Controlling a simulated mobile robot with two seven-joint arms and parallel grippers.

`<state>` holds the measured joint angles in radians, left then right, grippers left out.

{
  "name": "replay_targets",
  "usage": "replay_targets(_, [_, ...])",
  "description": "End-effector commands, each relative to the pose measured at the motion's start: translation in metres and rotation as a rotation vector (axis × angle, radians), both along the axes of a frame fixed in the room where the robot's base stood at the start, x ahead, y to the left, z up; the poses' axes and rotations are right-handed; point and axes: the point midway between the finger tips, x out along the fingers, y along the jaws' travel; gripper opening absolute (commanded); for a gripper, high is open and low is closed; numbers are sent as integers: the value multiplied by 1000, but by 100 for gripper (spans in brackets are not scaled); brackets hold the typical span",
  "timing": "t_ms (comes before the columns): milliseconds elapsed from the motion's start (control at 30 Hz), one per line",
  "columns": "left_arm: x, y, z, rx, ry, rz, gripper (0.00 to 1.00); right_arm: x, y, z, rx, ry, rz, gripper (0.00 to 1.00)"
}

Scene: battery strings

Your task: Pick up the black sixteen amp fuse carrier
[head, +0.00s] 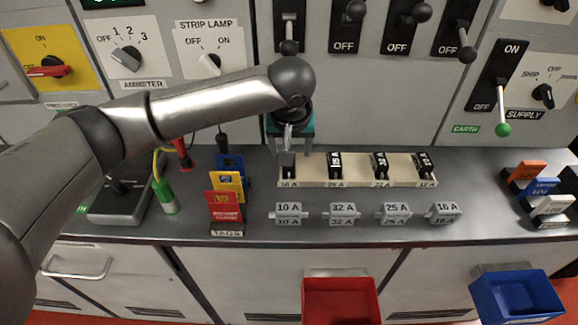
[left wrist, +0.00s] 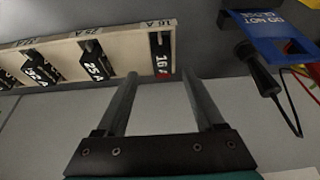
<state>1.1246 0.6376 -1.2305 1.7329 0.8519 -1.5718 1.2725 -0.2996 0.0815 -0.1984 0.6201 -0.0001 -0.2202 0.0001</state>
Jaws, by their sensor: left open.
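The black sixteen amp fuse carrier (head: 289,163) stands in the leftmost place of a cream rack (head: 358,184) on the grey counter. In the left wrist view the carrier (left wrist: 161,56) shows its white "16 A" mark, just beyond the fingertips and lined up between them. My left gripper (head: 288,138) is above the rack's left end, partly hidden by its own wrist. In the left wrist view its two fingers (left wrist: 161,76) are apart with nothing between them. Whether a finger touches the carrier cannot be told. My right gripper is not in view.
Other black carriers (head: 380,163) stand to the right in the rack. Grey labelled blocks (head: 343,214) line the counter in front. Coloured tags (head: 226,185) and a dark lead (left wrist: 258,72) are near the rack's left end. Switch panels (head: 345,60) rise behind.

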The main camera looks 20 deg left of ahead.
Motion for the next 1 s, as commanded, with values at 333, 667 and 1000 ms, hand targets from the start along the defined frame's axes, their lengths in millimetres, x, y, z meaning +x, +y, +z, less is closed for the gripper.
replay_targets(333, [14, 8, -41, 1, 0, -1, 70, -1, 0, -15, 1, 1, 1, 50])
replay_targets(667, [14, 7, -41, 0, 0, -1, 59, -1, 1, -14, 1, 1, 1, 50])
replay_targets(1000, [13, 7, -41, 0, 0, -1, 20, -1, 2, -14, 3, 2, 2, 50])
